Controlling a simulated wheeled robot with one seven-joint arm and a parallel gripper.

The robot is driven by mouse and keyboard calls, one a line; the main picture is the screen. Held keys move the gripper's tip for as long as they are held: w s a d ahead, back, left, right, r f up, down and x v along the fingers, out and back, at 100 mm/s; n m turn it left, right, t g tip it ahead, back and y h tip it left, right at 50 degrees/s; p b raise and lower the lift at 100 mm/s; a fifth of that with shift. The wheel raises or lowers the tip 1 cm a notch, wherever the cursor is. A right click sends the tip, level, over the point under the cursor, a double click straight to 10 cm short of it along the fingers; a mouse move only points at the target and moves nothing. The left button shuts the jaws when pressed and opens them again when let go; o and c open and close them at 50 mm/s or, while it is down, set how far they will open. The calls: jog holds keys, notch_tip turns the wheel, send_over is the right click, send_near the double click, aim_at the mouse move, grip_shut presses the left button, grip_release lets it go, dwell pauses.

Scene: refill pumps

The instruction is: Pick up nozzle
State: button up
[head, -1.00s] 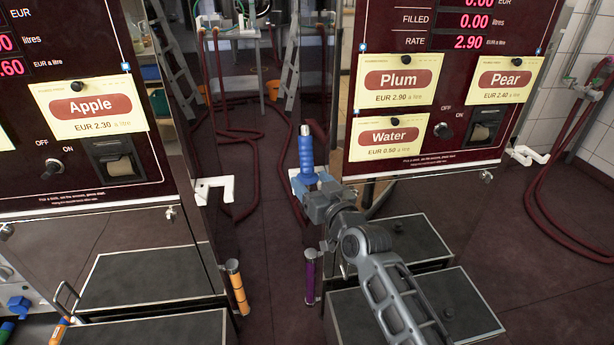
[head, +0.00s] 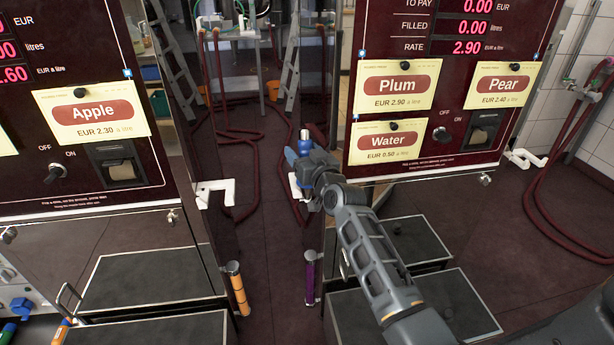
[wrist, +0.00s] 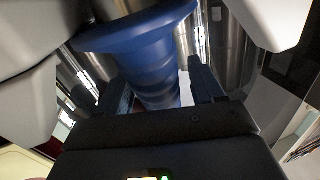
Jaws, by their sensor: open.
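The nozzle (head: 305,142) hangs at the left side of the right-hand pump, by a white holder. In the head view only its blue top shows above my gripper (head: 302,160); the rest is hidden behind my wrist. In the wrist view its blue grip (wrist: 140,45) runs between the two dark fingers of my gripper (wrist: 160,88). The fingers are open, one on each side of the blue grip. I cannot tell whether either finger touches it.
The right-hand pump panel (head: 437,50) stands close beside my arm. The Apple pump (head: 88,190) is at left, with a white empty-looking hook (head: 215,190). Dark steps (head: 150,275) stand below both pumps. Red hoses (head: 242,165) loop on the floor behind the gap.

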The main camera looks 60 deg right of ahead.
jog(key=c, duration=1.1)
jog(key=shift+c, duration=0.3)
jog(key=shift+r, duration=0.1)
